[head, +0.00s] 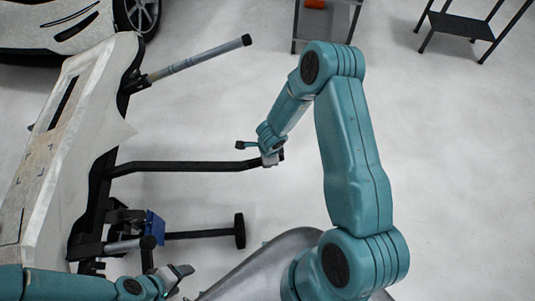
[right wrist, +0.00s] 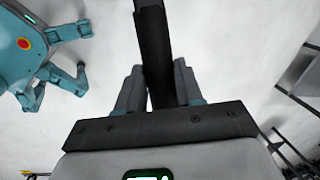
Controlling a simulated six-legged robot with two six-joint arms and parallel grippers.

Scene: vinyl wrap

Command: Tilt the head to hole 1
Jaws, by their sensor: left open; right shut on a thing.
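A large pale panel (head: 72,120) lies slanted on a black stand (head: 97,200) at the left of the head view. A long black bar (head: 185,167) sticks out from the stand to the right. My right gripper (head: 272,160) is shut on the bar near its free end. In the right wrist view, its two fingers (right wrist: 157,88) stand on either side of the black bar (right wrist: 153,45). My left gripper (head: 182,277) is open and empty, low in the head view, below the stand's blue part (head: 154,226). The stand's holes cannot be made out.
A grey tube with a black end (head: 200,61) juts from the panel's upper side. A lower black leg with a crossbar (head: 239,231) reaches right. A car (head: 60,25) stands at top left, dark racks (head: 460,26) at top right. The floor right of my right arm is clear.

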